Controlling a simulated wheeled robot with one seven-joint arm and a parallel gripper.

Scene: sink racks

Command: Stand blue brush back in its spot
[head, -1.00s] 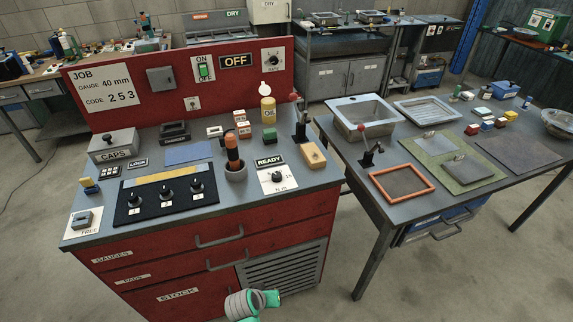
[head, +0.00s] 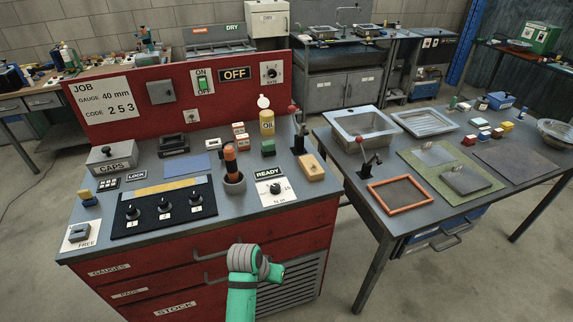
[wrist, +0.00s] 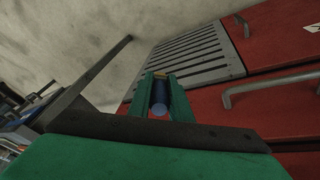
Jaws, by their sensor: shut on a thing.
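In the wrist view, my gripper (wrist: 160,90) has its two green fingers closed around a dark blue cylindrical thing with a lighter blue round end (wrist: 160,110), which looks like the blue brush. The end faces the camera; the rest lies between the fingers and is partly hidden. In the head view, my arm shows in front of the red cabinet's drawers, and the brush cannot be made out there. A grey cup (head: 234,184) on the bench top holds an orange and black upright thing (head: 231,160). I cannot tell which place is the brush's spot.
To the right, a grey table holds a sink (head: 362,128) and an orange frame (head: 401,195). Drawer handles (head: 217,252) stick out near my arm.

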